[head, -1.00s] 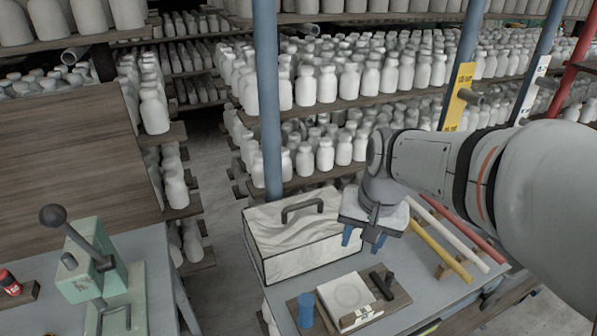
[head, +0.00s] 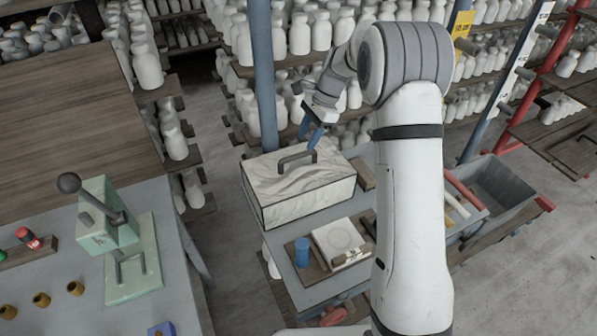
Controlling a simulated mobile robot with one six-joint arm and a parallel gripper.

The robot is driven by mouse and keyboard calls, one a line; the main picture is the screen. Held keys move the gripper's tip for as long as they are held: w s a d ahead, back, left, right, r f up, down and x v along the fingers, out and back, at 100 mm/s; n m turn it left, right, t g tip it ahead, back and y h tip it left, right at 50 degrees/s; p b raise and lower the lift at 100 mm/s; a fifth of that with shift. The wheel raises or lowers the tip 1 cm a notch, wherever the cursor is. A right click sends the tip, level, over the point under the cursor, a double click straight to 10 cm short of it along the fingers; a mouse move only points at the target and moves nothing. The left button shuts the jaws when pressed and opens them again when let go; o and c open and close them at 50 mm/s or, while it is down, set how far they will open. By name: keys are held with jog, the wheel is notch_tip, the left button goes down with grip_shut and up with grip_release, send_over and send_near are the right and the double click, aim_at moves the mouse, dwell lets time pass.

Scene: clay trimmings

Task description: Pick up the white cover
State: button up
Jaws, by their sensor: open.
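The white cover (head: 305,200) is a box shape with a grey wavy pattern and dark edges. It stands on the grey table in the head view, with a dark handle (head: 297,156) on its top. My gripper (head: 310,133) has blue fingers, which are open and empty. In the picture the fingertips lie just above the handle, near its right end. A small gap seems to separate them, but I cannot tell the exact depth. Whatever is under the cover is hidden.
A blue cylinder (head: 302,252) and a white square block (head: 340,242) sit on a board in front of the cover. A blue post (head: 263,80) rises behind it, before shelves of white bottles. A green press (head: 115,230) stands on the left table. A grey bin (head: 500,190) is at right.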

aim_at(298, 156)
jog(key=p+x, duration=0.2)
jog(key=x, duration=0.6)
jog(key=shift+w+a, duration=0.15)
jog(key=shift+w, duration=0.05)
grip_shut()
dwell(0.4)
